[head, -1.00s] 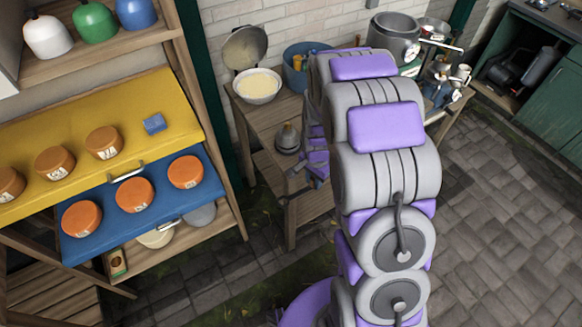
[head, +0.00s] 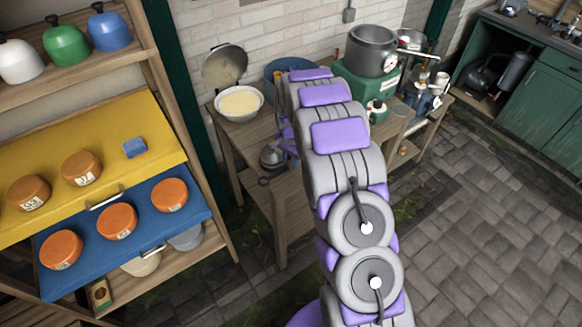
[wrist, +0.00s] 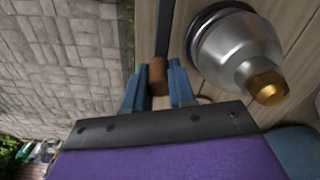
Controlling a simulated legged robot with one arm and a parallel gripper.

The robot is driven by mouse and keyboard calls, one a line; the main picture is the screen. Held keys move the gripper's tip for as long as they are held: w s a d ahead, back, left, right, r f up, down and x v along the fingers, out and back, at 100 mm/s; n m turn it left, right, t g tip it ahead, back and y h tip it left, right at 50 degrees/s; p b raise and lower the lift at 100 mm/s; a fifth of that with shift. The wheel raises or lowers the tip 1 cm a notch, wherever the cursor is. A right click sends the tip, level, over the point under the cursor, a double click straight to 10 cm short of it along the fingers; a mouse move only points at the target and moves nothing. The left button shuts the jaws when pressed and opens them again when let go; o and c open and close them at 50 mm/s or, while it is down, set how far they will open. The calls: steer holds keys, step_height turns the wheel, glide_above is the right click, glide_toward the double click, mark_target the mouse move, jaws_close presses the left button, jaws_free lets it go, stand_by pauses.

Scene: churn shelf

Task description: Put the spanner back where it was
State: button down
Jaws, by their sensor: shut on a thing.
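The spanner has a brown grip (wrist: 158,76) and a dark shaft (wrist: 163,28) that runs out of the top of the wrist view. My gripper (wrist: 157,82) is shut on the brown grip, one blue finger on each side. In the head view, a dark ring end, apparently the spanner's (head: 264,181), shows at the front edge of the wooden table's lower shelf, just below a silver bell-shaped object (head: 273,157). That object with its brass tip also stands close right of the spanner in the wrist view (wrist: 235,50). My arm hides most of the gripper in the head view. Contact with the shelf cannot be told.
The wooden table (head: 232,128) carries a cream-filled bowl (head: 240,102), a blue tub (head: 278,68) and a green machine with a metal pot (head: 371,48). A shelf unit with yellow (head: 110,150) and blue (head: 85,213) boards stands left. The paved floor on the right is clear.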

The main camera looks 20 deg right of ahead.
steer(key=shift+f+b, duration=0.5)
steer(key=shift+f, duration=1.3)
steer(key=shift+r, duration=0.1)
steer(key=c, duration=0.9)
jaws_free()
steer(key=shift+c, duration=0.2)
